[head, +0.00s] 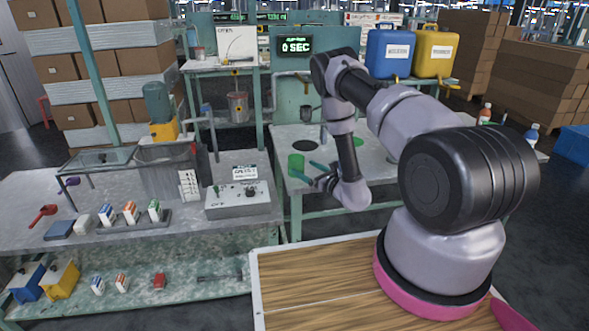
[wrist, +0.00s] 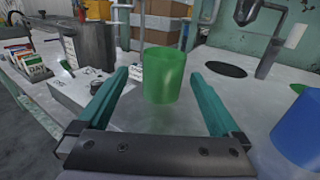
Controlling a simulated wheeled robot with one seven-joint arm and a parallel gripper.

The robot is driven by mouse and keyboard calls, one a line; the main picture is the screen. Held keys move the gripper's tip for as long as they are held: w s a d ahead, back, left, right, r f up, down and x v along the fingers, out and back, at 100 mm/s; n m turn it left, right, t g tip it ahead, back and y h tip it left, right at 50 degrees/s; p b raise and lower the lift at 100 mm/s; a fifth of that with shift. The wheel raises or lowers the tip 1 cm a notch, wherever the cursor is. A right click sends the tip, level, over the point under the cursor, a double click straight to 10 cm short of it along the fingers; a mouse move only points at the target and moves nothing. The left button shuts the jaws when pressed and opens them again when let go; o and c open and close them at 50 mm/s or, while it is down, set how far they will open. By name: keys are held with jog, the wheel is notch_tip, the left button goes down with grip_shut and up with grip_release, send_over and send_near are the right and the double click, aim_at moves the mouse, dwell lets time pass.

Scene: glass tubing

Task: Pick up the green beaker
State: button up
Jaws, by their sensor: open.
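The green beaker (head: 296,164) stands upright on the grey table in the middle of the head view. In the wrist view the green beaker (wrist: 164,75) shows just ahead, centred between and slightly beyond my two teal fingertips. My gripper (head: 315,173) is open and empty, just to the right of the beaker in the head view. In the wrist view my gripper (wrist: 157,78) has its fingers wide apart, one on each side of the beaker's line, with no contact visible.
A control box (head: 238,199) with a knob stands on the left bench, near the beaker's table. A blue container (wrist: 299,130) is close on the right in the wrist view. A dark round hole (wrist: 226,69) lies in the tabletop behind it. A second green object (head: 358,141) stands farther right.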

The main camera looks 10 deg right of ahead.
aim_at(301, 165)
jog(key=x, duration=0.6)
jog(key=shift+w+d+f, duration=0.1)
jog(key=shift+w+d, duration=0.1)
jog(key=shift+w, duration=0.15)
jog(key=shift+c, duration=0.3)
jog(key=c, duration=1.3)
